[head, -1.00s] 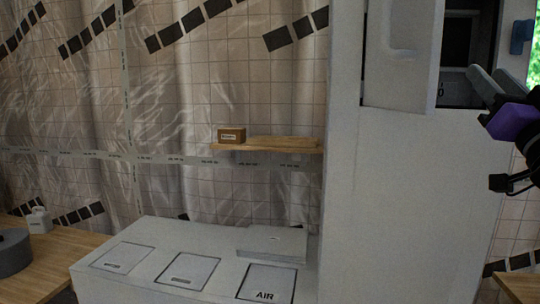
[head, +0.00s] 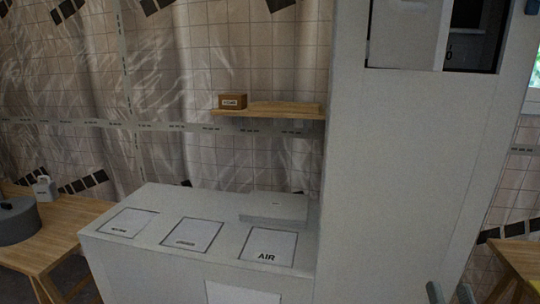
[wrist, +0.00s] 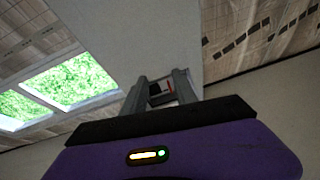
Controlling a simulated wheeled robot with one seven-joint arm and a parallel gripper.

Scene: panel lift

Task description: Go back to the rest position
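My gripper (head: 449,292) shows only as two grey fingertips at the bottom right of the head view, in front of the tall white cabinet. In the wrist view, my gripper (wrist: 162,76) points upward with its two fingers apart. I see nothing held between them. The tall white cabinet (head: 415,165) has a dark opening (head: 475,35) at its top. A pale sliding panel (head: 405,35) covers the left part of that opening. The opening (wrist: 160,90) also shows beyond the fingers in the wrist view.
A low white unit (head: 200,255) with labelled lids, one reading AIR, stands left of the cabinet. A wooden shelf (head: 270,112) above it carries a small brown box (head: 232,101). Wooden tables stand at the left (head: 60,240) and right (head: 520,262).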

